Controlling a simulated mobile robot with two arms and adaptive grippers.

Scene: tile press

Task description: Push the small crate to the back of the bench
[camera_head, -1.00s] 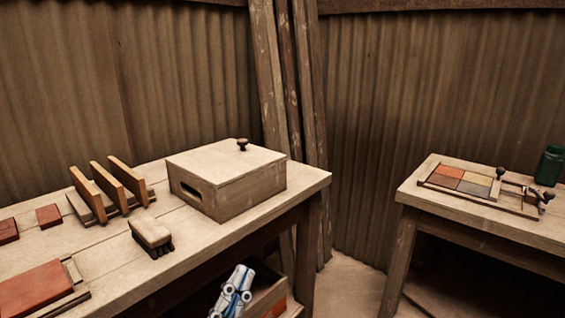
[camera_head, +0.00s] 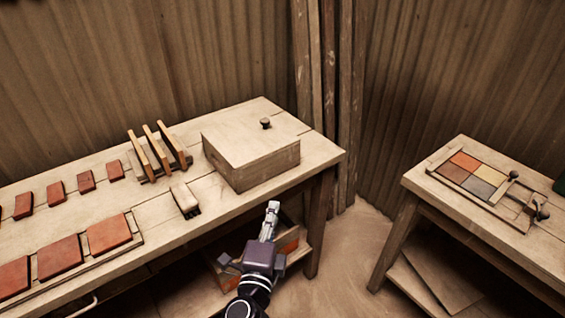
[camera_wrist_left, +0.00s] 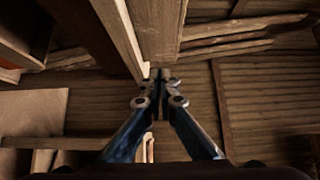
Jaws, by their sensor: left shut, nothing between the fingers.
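The small crate (camera_head: 245,165), a pale wooden box with a flat lid and a dark knob (camera_head: 265,124), sits upright near the right end of the bench (camera_head: 215,222). Some bare bench top lies behind and to the right of it. My left gripper (camera_head: 272,207) is shut and empty. In the head view it shows in front of the bench's front edge, below the crate and apart from it. In the left wrist view its fingertips (camera_wrist_left: 160,74) meet, with wooden beams beyond; I cannot make out the crate there. My right gripper is not in view.
A brush (camera_head: 184,199) and a rack with upright wooden slats (camera_head: 158,150) stand left of the crate, with several red tiles further left. Beneath the bench, an open box (camera_head: 290,243) is partly hidden by my arm. A second table (camera_head: 430,190) stands at the right.

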